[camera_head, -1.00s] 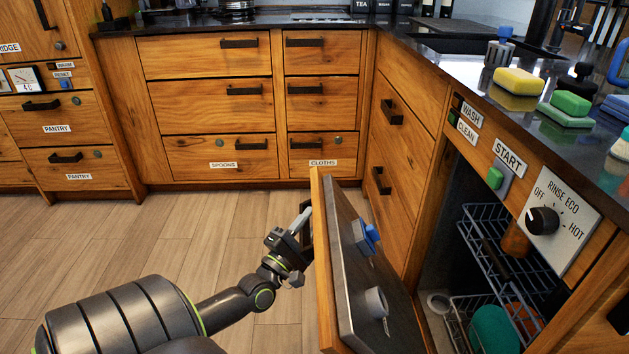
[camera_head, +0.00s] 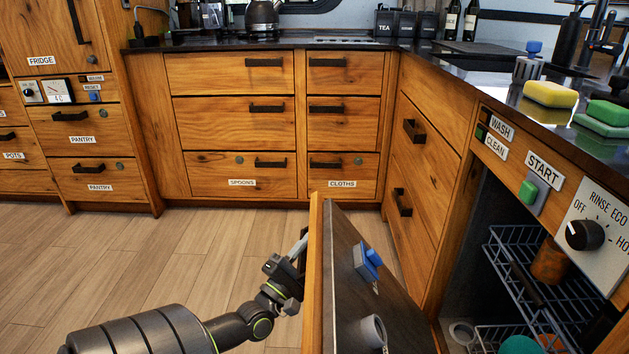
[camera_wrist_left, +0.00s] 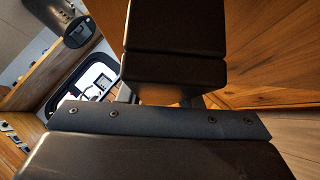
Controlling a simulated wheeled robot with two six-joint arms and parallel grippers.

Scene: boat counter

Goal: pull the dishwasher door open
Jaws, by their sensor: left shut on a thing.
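The dishwasher door (camera_head: 345,270) stands wide open, swung out to the left of its opening. Its wooden outer face is to the left and its dark inner face to the right. My left gripper (camera_head: 300,246) is at the outer face near the door's top edge, shut on the door's handle; the handle itself is mostly hidden. In the left wrist view the dark jaws (camera_wrist_left: 172,95) fill the middle and wood shows beside them. The opening shows a wire rack (camera_head: 545,285) with a brown cup (camera_head: 550,262). My right gripper is not in view.
A blue-topped fitting (camera_head: 367,260) and a grey round one (camera_head: 373,331) sit on the door's inner face. Drawers (camera_head: 425,135) stand close behind the door. The control dial (camera_head: 585,235) is right of the opening. Wooden floor (camera_head: 150,250) is clear to the left.

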